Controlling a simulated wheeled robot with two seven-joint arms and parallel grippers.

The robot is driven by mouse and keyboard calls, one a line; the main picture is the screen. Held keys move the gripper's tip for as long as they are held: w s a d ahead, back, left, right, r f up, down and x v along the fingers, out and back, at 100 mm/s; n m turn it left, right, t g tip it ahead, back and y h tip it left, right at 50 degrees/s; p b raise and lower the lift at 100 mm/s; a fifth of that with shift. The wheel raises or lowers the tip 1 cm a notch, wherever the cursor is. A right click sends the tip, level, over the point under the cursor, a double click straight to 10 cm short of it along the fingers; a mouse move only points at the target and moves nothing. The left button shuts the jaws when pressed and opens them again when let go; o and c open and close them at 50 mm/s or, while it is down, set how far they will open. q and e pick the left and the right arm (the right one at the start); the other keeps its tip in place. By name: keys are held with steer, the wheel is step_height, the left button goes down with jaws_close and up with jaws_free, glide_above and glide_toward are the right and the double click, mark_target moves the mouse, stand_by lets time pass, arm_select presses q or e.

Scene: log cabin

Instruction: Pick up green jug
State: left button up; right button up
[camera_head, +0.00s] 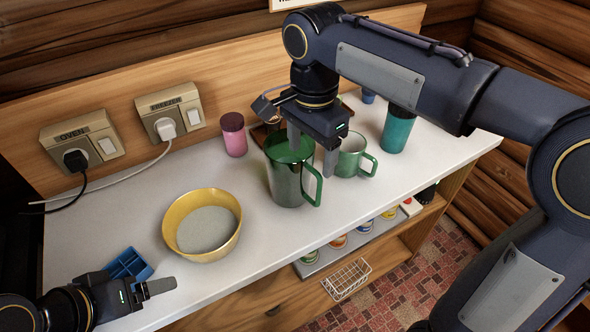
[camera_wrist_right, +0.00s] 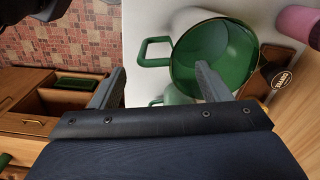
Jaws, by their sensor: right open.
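The green jug (camera_head: 287,178) stands upright on the white counter, with its handle to the right. My right gripper (camera_head: 312,152) is open above it, pointing down, with one finger over the jug's mouth and the other on the handle side. In the right wrist view the jug (camera_wrist_right: 228,50) shows from above, its handle to the left. One finger overlaps its opening there; I cannot tell whether it touches the rim. My left gripper (camera_head: 148,287) is low at the left over the counter, away from the jug; its jaw gap is unclear.
A green-white mug (camera_head: 352,158) stands close right of the jug, and a teal cup (camera_head: 397,130) is beyond it. A pink jar (camera_head: 234,136), a yellow bowl (camera_head: 184,235) and a blue tray (camera_head: 130,264) are to the left. The counter's front edge (camera_head: 330,222) is near.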

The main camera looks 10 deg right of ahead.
mark_target(313, 169)
steer(key=f, duration=0.7)
steer(key=shift+s+d, duration=0.2)
steer(key=shift+d, duration=0.05)
jaws_close()
